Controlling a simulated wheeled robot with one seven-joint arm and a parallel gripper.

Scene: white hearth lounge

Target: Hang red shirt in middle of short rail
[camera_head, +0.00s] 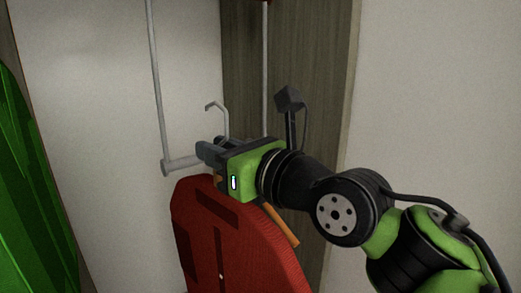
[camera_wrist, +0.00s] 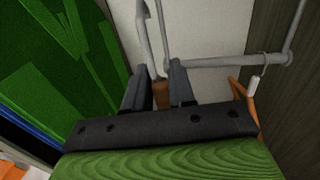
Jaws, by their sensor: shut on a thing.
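The red shirt (camera_head: 220,235) hangs below my gripper (camera_head: 208,150) in the head view. My gripper is shut on the shirt's hanger, whose brown neck (camera_wrist: 161,94) shows between the fingers (camera_wrist: 156,88) in the wrist view. The hanger's grey hook (camera_head: 217,107) stands above the gripper, its open end to the left. The short rail (camera_head: 178,161) is a grey bar on two upright rods, partly hidden behind my gripper. It also shows in the wrist view (camera_wrist: 215,63). Whether the hook is over the rail I cannot tell. The shirt is not clear in the wrist view.
In the wrist view an orange hanger (camera_wrist: 241,93) with a white tag is at the rail's right part. Green clothing (camera_head: 25,190) stands at the left, also in the wrist view (camera_wrist: 65,60). A dark wood panel (camera_head: 310,70) is behind the rail.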

